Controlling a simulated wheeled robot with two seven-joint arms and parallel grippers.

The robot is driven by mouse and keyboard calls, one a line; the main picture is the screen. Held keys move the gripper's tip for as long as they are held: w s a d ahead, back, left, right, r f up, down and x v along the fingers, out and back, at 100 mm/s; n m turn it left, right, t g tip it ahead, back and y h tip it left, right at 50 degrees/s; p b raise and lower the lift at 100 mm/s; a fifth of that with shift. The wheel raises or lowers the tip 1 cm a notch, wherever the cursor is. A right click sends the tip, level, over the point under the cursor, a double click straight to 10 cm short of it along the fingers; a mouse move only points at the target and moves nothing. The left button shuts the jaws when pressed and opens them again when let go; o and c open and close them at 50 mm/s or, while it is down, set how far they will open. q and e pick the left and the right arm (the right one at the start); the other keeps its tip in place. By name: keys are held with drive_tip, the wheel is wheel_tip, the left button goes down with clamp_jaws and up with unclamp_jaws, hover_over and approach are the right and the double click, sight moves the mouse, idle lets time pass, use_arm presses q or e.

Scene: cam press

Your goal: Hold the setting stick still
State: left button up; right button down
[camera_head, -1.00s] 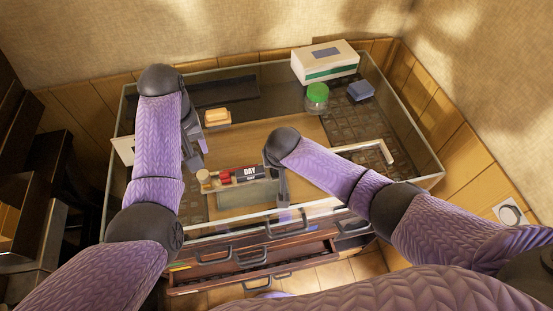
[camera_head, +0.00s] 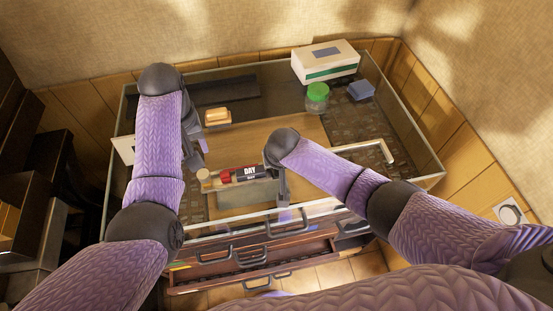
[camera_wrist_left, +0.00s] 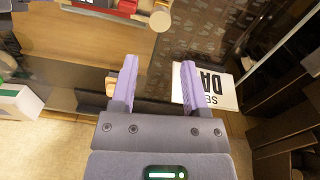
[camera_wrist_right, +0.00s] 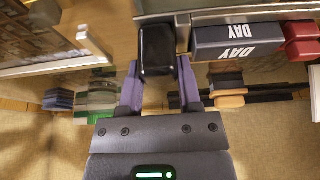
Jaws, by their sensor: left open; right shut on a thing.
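The setting stick (camera_head: 248,194) appears as a grey metal tray in the middle of the work surface. A dark block lettered DAY (camera_head: 246,172), red pieces (camera_head: 225,177) and a round wooden end (camera_head: 204,176) lie in a row along it. My right gripper (camera_head: 284,196) is at its right end. In the right wrist view its fingers are shut on a black block (camera_wrist_right: 157,48), beside the stick's metal edge (camera_wrist_right: 240,15); it looks like the stick's handle. My left gripper (camera_wrist_left: 158,68) is open and empty, up and left of the wooden end.
A yellow-topped block (camera_head: 217,115) sits behind. A green-lidded jar (camera_head: 317,96), blue block (camera_head: 361,90) and white box (camera_head: 325,62) stand at back right. A lettered white card (camera_wrist_left: 212,91) is at the left edge. Open drawers (camera_head: 250,260) are in front.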

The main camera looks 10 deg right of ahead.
use_arm(q)
drive_tip(key=shift+c, duration=0.6)
drive_tip(key=a, duration=0.1)
drive_tip(key=a+f+m+t, duration=0.1)
drive_tip(key=shift+a+t, duration=0.3)
drive_tip(key=shift+a, duration=0.05)
drive_tip(key=c, duration=0.5)
drive_tip(key=shift+s+a+t, duration=0.15)
drive_tip(key=shift+a+t, duration=0.15)
drive_tip(key=shift+a, duration=0.05)
clamp_jaws()
drive_tip(key=shift+m, duration=0.3)
drive_tip(key=shift+f, duration=3.3)
drive_tip(key=shift+f, duration=1.1)
